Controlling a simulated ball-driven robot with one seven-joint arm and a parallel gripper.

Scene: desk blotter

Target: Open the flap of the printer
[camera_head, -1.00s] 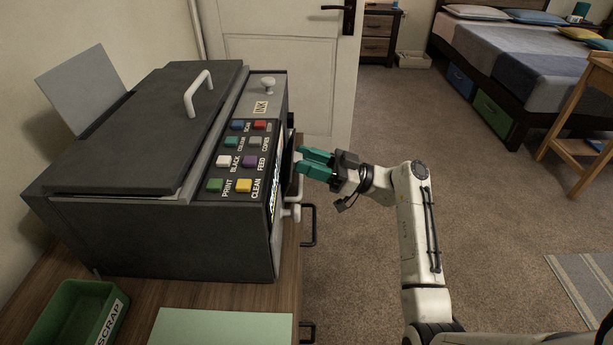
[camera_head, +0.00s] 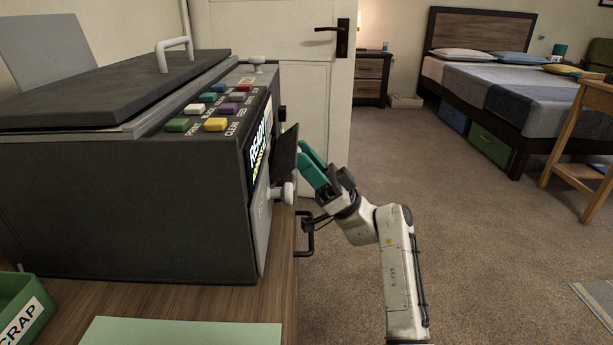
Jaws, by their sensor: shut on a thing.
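The printer (camera_head: 120,200) is a large dark grey box on the desk, with its front facing right. Its flap (camera_head: 285,154) is a dark flat panel that juts out from the front face, standing partly open beside the lit display (camera_head: 259,146). My gripper (camera_head: 302,158) has teal fingers and is shut at the outer side of the flap. The fingers are on the flap's handle, which they mostly hide. The flap's hinge and the opening behind it are hard to see from here.
A white knob (camera_head: 284,193) sticks out of the front below the flap. Coloured buttons (camera_head: 215,124) line the sloped top panel. A green scrap tray (camera_head: 22,305) and pale green paper (camera_head: 180,332) lie in front. The floor right of the desk is clear.

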